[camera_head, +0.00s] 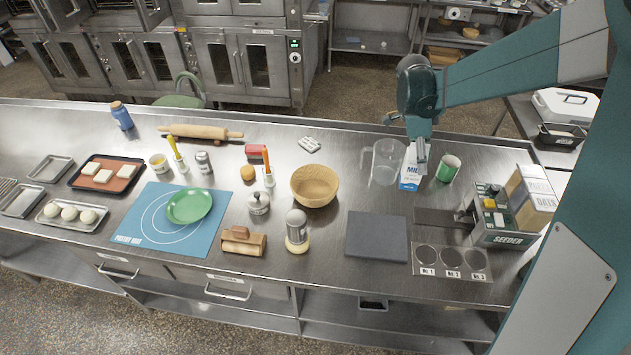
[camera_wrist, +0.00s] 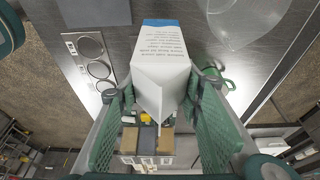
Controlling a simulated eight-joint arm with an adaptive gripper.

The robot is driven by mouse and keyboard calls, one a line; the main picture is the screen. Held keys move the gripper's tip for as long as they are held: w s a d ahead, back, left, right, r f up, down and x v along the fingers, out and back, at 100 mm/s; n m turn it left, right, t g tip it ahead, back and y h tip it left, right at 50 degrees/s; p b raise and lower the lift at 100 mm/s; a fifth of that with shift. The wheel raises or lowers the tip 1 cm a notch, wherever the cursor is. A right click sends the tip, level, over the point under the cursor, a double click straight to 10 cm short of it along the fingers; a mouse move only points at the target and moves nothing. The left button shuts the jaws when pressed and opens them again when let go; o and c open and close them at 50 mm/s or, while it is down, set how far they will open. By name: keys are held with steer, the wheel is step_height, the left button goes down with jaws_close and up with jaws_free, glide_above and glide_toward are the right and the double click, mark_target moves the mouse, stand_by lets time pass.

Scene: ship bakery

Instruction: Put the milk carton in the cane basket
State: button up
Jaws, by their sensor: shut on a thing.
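The milk carton (camera_head: 409,178) is white and blue and stands upright at the back right of the steel counter. My gripper (camera_head: 420,156) comes from above and is shut on its top. In the wrist view, the carton (camera_wrist: 160,62) sits between the two green fingers of my gripper (camera_wrist: 160,98). I cannot tell whether its base touches the counter. The cane basket (camera_head: 314,200) is a round, tan, open bowl shape left of the carton. It looks empty and is not in the wrist view.
A clear jug (camera_head: 384,164) stands close left of the carton, between it and the basket. A dark slab (camera_head: 376,236) lies in front. An orange-handled tool (camera_head: 267,170) and a shaker (camera_head: 297,232) stand near the basket.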

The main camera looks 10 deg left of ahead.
steer(key=a+n+t+b, duration=0.1)
steer(key=a+n, duration=0.4)
steer(key=a, duration=2.7)
steer(key=shift+w+r, duration=0.25)
steer(key=shift+w, duration=0.2)
steer(key=shift+t, duration=0.3)
steer(key=shift+f, duration=2.95)
steer(key=shift+f, duration=0.1)
steer(key=shift+f+p, duration=0.3)
steer(key=shift+f, duration=1.7)
steer(key=shift+f, duration=0.1)
steer(key=o, duration=1.2)
